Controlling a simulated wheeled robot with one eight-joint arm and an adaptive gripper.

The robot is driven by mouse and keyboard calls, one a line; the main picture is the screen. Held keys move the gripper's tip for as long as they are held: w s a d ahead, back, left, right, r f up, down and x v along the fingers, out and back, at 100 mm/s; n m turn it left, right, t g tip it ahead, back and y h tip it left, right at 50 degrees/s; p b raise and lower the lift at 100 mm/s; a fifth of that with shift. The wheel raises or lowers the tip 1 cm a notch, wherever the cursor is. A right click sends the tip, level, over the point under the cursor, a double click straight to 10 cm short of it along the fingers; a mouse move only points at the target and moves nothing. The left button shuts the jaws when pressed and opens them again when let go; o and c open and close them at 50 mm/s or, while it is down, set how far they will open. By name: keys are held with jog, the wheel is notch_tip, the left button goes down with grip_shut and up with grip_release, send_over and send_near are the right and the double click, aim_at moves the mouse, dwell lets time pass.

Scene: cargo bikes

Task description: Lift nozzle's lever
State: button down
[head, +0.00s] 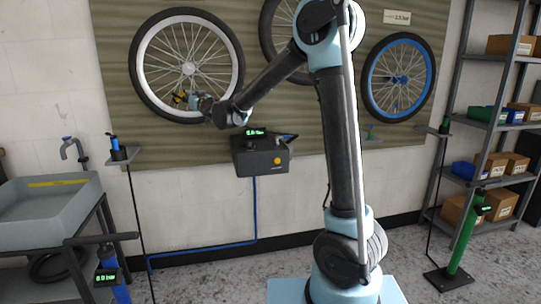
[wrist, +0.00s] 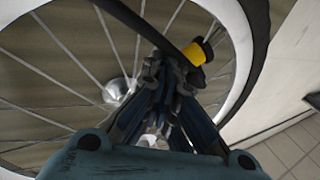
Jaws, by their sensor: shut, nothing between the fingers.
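A small nozzle with a yellow collar (wrist: 195,53) and a black body sits at the rim of the white-rimmed wheel (head: 240,62). In the head view its yellow part (head: 179,97) shows beside my gripper (head: 192,101), low on that wheel. A dark curved piece (wrist: 135,20) runs from the top of the wrist view down to the nozzle; I cannot tell whether it is the lever or a hose. My gripper (wrist: 165,66) is shut, its fingertips close to the left of the yellow collar. Whether they touch the nozzle is unclear, and the fingers partly hide it.
Spokes and a shiny hub (wrist: 118,90) lie behind my fingers. A dark box with a green display (head: 262,157) is on the wall below the wheel. A blue-rimmed wheel (head: 398,76) hangs at right. A sink (head: 50,205) stands left, a green pump (head: 465,232) and shelves right.

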jog(key=shift+r, duration=2.05)
jog(key=v, duration=0.9)
dwell(0.4)
